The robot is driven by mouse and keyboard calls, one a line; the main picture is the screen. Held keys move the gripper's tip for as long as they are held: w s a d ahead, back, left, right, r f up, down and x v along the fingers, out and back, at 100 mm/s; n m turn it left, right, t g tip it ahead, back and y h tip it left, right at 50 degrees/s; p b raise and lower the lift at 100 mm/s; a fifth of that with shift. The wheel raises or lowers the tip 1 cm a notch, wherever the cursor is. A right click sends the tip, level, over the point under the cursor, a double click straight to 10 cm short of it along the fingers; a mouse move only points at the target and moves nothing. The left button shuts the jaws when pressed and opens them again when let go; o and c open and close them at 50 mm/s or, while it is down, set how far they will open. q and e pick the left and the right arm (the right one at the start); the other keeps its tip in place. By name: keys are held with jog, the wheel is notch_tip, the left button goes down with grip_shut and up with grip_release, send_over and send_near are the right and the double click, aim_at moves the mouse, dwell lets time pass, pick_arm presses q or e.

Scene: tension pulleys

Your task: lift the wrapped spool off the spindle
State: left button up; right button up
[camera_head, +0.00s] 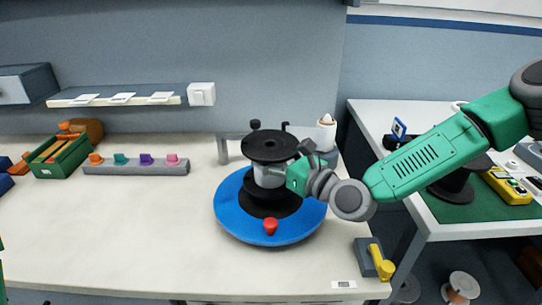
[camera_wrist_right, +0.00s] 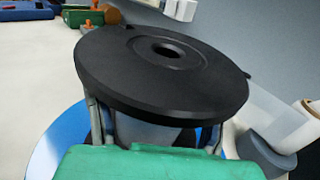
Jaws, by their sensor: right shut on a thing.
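The wrapped spool (camera_head: 268,148) has black flanges and a pale grey wrapped middle. It stands upright over the round blue base (camera_head: 228,212) on the pale bench. My right gripper (camera_head: 284,175) reaches in from the right, shut on the spool's wrapped middle below the top flange. In the right wrist view the top flange (camera_wrist_right: 120,65) with its centre hole fills the middle, and a finger shows on each side of the wrapped part. The spindle is hidden by the spool. Whether the spool's underside touches the base cannot be told. My left gripper is not in view.
A red knob (camera_head: 270,226) sits at the base's front. A white cone-shaped roll (camera_head: 326,133) stands close behind right. A grey rail (camera_head: 135,167) with coloured pegs and a green bin (camera_head: 62,158) are at left. A yellow-handled block (camera_head: 375,260) is at the front right corner.

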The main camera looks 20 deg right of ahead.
aim_at(271, 141)
jog(key=shift+r+p, duration=0.6)
jog(key=shift+r, duration=1.1)
jog(key=shift+s+b, duration=0.1)
jog(key=shift+b, duration=0.2)
jog(key=shift+r, duration=0.15)
jog(key=shift+r+p, duration=0.85)
jog(key=shift+r, duration=0.7)
jog(key=shift+r, duration=0.15)
jog(key=shift+r+p, duration=0.85)
jog(key=shift+r, duration=0.5)
